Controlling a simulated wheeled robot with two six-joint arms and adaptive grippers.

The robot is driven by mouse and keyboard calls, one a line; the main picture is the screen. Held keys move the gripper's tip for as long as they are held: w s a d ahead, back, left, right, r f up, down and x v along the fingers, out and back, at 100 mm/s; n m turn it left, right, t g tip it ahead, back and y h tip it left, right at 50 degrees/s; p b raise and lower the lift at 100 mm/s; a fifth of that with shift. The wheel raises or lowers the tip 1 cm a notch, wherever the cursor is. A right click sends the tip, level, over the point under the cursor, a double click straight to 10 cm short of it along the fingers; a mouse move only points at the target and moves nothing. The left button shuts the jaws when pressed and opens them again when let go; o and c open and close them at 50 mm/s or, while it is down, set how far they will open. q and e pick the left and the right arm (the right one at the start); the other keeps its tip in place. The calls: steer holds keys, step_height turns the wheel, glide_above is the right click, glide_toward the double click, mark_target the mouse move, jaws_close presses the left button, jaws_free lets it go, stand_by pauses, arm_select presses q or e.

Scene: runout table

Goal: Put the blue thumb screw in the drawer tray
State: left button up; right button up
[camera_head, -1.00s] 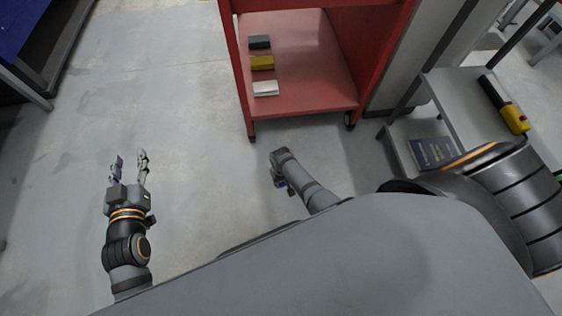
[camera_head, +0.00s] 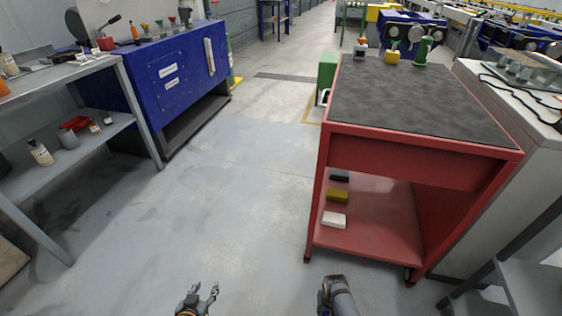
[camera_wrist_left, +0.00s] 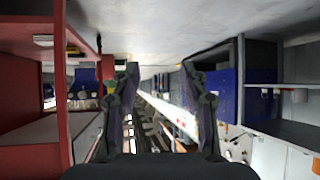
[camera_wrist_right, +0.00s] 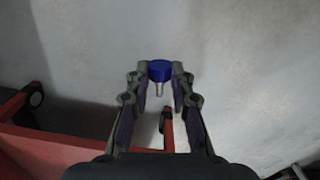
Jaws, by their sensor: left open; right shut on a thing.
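The blue thumb screw (camera_wrist_right: 159,70) has a round blue head and a short metal shank. My right gripper (camera_wrist_right: 159,86) is shut on it, with the head at the fingertips in the right wrist view. In the head view my right arm (camera_head: 338,297) shows at the bottom edge, and the screw cannot be made out there. My left gripper (camera_head: 206,292) is open and empty at the bottom of the head view. Its spread fingers also show in the left wrist view (camera_wrist_left: 160,85). I cannot pick out a drawer tray in any view.
A red cart (camera_head: 420,150) with a dark top stands at the right; grey, yellow and white blocks lie on its lower shelf. A blue cabinet (camera_head: 180,85) and a grey shelf (camera_head: 100,140) stand at the left. The floor between is clear.

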step_height(320, 180, up, 9)
steer(key=p, duration=0.6)
steer(key=shift+r, duration=0.1)
arm_select(q)
steer(key=s+a+f+g+p, duration=0.2)
steer(key=s+g+p, duration=0.2)
steer(key=s+p, duration=0.4)
steer(key=s+a+f+g+y+p, duration=0.1)
steer(key=s+g+p, duration=0.4)
steer(key=s, duration=1.8)
steer(key=a+f+p, duration=0.1)
steer(key=p, duration=0.2)
steer(key=shift+a+f+g, duration=0.3)
steer(key=shift+a, duration=0.1)
arm_select(e)
step_height(320, 180, up, 16)
